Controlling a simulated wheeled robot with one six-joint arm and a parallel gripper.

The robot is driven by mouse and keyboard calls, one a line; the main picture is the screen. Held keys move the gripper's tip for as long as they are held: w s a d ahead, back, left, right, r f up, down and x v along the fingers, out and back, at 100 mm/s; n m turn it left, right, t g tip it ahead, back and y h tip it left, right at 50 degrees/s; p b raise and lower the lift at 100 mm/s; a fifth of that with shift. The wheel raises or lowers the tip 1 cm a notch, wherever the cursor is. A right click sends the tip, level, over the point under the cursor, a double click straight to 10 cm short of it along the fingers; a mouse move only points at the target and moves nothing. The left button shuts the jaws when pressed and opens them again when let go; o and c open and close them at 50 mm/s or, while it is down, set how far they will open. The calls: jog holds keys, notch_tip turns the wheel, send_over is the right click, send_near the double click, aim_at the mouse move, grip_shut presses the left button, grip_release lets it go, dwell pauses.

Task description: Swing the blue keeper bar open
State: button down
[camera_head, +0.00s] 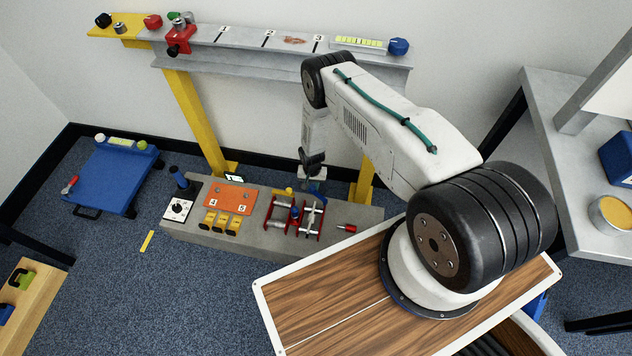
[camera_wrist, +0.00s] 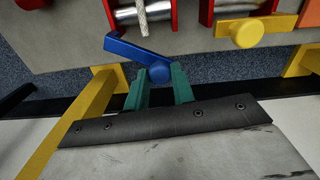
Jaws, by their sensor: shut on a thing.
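The blue keeper bar (camera_wrist: 128,48) shows in the wrist view at the bench edge, angled from upper left down to a round blue knob at its right end. My gripper (camera_wrist: 160,74) has its two green fingers shut on that knob. In the head view my gripper (camera_head: 312,176) is low at the back edge of the grey bench, and a bit of the blue bar (camera_head: 318,188) shows beside it. Most of the bar is hidden there by the gripper. The bar's far end lies near a red-framed metal drum (camera_wrist: 127,16) with rope.
The grey bench (camera_head: 270,242) carries red-framed drums, a yellow knob (camera_head: 289,191), an orange plate (camera_head: 229,196) and a red-handled piece (camera_head: 346,228). Yellow posts (camera_head: 192,115) hold a grey beam (camera_head: 285,62) above. In the wrist view a yellow knob (camera_wrist: 245,32) sits right of the bar.

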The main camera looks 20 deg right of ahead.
jog(key=d+m, duration=0.7)
jog(key=m, duration=0.3)
jog(key=shift+s, duration=0.25)
jog(key=shift+d+r, duration=0.1)
jog(key=shift+d, duration=0.05)
dwell(0.6)
jog(key=c, duration=1.2)
grip_release()
jog(key=shift+s, duration=0.1)
jog(key=shift+r, duration=3.85)
